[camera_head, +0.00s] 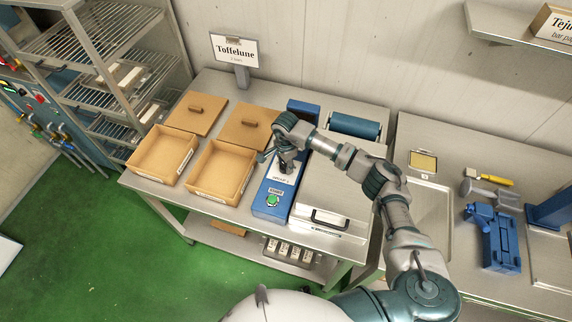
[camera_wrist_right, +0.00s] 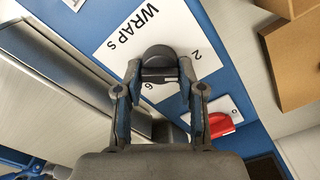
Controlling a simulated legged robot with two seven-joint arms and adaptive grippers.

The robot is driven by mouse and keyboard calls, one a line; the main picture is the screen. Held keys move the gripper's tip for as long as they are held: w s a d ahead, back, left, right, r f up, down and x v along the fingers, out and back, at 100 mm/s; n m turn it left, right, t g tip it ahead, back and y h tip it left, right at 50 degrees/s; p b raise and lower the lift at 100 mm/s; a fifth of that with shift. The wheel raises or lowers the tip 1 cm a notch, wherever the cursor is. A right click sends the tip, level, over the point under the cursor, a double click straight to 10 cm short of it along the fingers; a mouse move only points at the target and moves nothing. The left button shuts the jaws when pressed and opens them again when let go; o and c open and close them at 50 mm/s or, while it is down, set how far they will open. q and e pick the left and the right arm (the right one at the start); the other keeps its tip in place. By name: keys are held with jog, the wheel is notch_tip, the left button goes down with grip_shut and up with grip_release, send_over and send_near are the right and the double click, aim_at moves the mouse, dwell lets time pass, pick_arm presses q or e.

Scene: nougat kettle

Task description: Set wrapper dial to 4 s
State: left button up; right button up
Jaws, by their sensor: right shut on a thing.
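The wrapper is a long blue machine (camera_head: 262,208) on the steel table. The dial (camera_wrist_right: 158,57) is a round dark knob on that plate. My right gripper (camera_wrist_right: 159,78) is shut on the dial, one finger on each side. A 4 mark and the exact setting cannot be made out. My left gripper is not in view.
A red switch (camera_wrist_right: 220,125) by a 0 label sits near the dial. A green button (camera_head: 272,200) is at the wrapper's near end. Open wooden boxes (camera_head: 247,186) stand left, and a steel machine (camera_head: 330,205) stands close on the right.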

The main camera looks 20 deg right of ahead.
jog(key=shift+s+a+f+m+b, duration=0.1)
jog(key=shift+m+b, duration=0.25)
jog(key=shift+m, duration=0.25)
jog(key=shift+a+f+m+b, duration=0.1)
jog(key=shift+m+b, duration=0.25)
jog(key=shift+m, duration=0.25)
jog(key=m+b, duration=0.1)
jog(key=m, duration=0.1)
jog(key=shift+m, duration=0.4)
jog(key=m+b, duration=0.1)
jog(key=m, duration=0.2)
jog(key=shift+s+r+m, duration=0.1)
jog(key=shift+r+m, duration=0.05)
jog(key=shift+m, duration=0.15)
jog(key=shift+a+m, duration=0.1)
jog(key=shift+m, duration=0.6)
jog(key=shift+r, duration=0.1)
jog(key=o, duration=0.9)
jog(key=shift+o, duration=1.2)
jog(key=shift+w, duration=0.2)
jog(key=shift+a, duration=0.1)
